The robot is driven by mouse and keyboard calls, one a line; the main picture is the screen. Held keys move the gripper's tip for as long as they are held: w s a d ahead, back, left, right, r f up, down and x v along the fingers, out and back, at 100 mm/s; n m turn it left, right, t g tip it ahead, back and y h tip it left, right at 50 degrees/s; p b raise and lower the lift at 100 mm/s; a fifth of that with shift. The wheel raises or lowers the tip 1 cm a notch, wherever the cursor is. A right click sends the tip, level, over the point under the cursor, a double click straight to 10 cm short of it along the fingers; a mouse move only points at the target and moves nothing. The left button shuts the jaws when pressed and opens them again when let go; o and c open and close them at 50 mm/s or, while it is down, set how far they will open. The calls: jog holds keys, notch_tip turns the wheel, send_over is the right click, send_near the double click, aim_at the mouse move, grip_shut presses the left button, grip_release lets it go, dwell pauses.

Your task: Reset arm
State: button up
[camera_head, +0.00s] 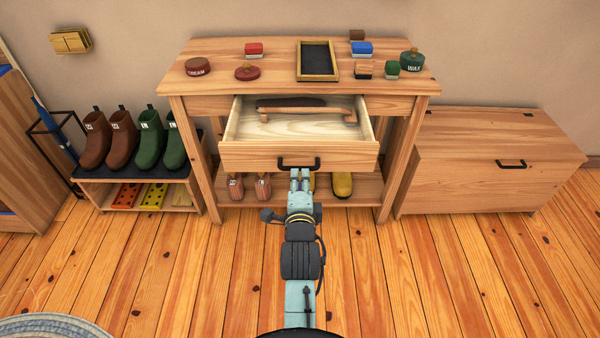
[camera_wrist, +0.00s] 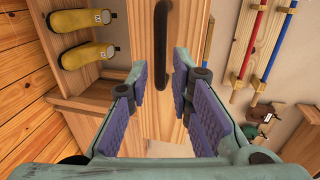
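My gripper (camera_head: 300,178) is just in front of the drawer's black handle (camera_head: 299,162) in the head view. In the wrist view, the two purple-padded fingers of my gripper (camera_wrist: 167,105) are spread apart with nothing between the pads. The black handle (camera_wrist: 160,45) shows beyond them, against the wooden drawer front (camera_wrist: 143,70). The drawer (camera_head: 245,155) is pulled out of the bench. A long brush with a wooden handle (camera_head: 305,110) lies inside near its back. Whether a finger touches the handle is hard to tell.
The bench top (camera_head: 215,75) holds round tins, small brushes and a dark tray (camera_head: 318,60). Yellow boots (camera_head: 342,184) stand on its lower shelf. A boot rack (camera_head: 140,185) is at left, a wooden chest (camera_head: 490,165) at right. Floor in front is clear around my arm.

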jog(key=shift+s+r, duration=0.15)
jog(key=shift+s, duration=0.4)
